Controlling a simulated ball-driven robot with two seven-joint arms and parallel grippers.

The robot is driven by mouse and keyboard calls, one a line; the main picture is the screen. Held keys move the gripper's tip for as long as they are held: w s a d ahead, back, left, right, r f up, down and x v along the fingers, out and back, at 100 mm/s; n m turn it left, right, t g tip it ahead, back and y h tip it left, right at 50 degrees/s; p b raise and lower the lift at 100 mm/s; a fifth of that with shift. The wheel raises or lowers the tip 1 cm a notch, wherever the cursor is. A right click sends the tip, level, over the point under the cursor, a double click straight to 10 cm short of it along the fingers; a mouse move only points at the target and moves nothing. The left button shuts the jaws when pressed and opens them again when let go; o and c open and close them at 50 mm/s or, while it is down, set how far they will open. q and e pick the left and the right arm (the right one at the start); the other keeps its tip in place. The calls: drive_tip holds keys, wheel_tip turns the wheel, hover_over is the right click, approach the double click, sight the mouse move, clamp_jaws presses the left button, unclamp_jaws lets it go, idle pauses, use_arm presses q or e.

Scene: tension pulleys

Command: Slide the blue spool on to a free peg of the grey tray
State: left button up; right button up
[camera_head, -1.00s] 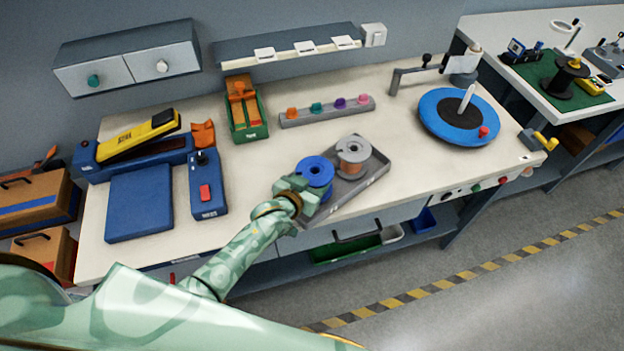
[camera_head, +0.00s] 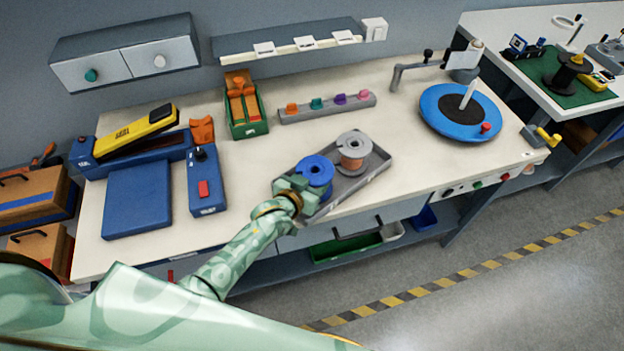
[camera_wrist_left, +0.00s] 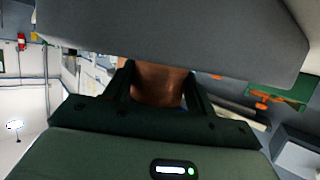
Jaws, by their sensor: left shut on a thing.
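The blue spool (camera_head: 316,173) is at the left end of the grey tray (camera_head: 350,191) in the head view. My left gripper (camera_head: 299,188) is shut on its near-left side. I cannot tell whether the spool is around a peg or above one; its underside and that end of the tray are hidden. A grey spool with copper winding (camera_head: 353,152) stands in the tray to the right of the blue one. In the left wrist view my fingers (camera_wrist_left: 160,84) have a copper-brown surface between them, and a large grey shape fills the top. My right gripper is not in view.
A pink-to-orange row of small knobs on a grey bar (camera_head: 327,107) lies behind the tray. A blue turntable (camera_head: 458,113) is to the right. A blue box with a red switch (camera_head: 206,185) stands to the left. Bare tabletop lies between the tray and turntable.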

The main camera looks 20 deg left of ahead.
use_arm(q)
drive_tip(key=shift+f, duration=0.1)
drive_tip(key=o, duration=1.6)
drive_tip(key=shift+c, duration=0.2)
drive_tip(key=shift+s+f, duration=0.1)
drive_tip(key=p+v, duration=0.3)
drive_tip(key=v, duration=1.3)
drive_tip(key=shift+r+p, duration=0.25)
drive_tip(key=shift+p, duration=0.15)
